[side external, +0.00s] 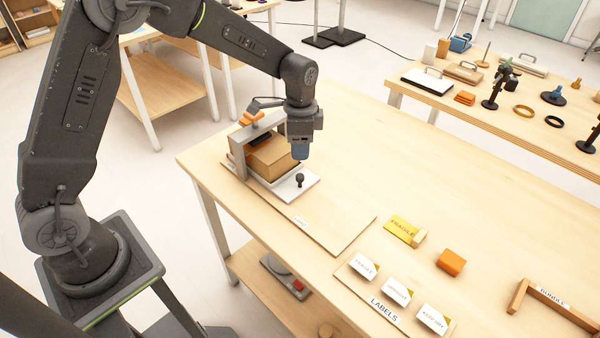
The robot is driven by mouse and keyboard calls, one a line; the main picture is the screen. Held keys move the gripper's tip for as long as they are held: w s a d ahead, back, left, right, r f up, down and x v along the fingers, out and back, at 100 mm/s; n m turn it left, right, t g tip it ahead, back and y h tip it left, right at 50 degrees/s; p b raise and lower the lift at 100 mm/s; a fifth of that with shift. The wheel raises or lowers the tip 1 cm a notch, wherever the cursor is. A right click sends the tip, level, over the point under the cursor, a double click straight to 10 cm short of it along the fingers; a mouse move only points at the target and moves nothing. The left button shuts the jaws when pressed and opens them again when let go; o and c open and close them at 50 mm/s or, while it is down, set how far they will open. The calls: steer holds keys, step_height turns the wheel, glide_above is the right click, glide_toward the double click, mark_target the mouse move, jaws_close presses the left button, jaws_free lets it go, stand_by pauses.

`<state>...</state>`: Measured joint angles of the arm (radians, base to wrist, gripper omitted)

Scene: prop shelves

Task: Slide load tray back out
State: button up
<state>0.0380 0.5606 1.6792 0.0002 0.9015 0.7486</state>
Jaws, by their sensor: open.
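The load tray (310,190) is a white plate with a black knob (300,180) standing near its front end. A brown cardboard box (273,158) sits at the tray's back part, beneath a grey arch-shaped frame (237,158). An orange-handled lever (251,118) is on top of the frame. My gripper (300,156) is open and points down, above and apart from the knob, beside the box's right end. Its fingers are small here and partly blend with the wrist. The tray's rear is hidden by the box and frame.
The table's right back is clear.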

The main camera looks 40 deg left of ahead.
mark_target(300, 175)
step_height(300, 175, down, 9)
steer(key=shift+f, duration=0.2)
stand_by(0.3)
jaws_close()
stand_by(0.4)
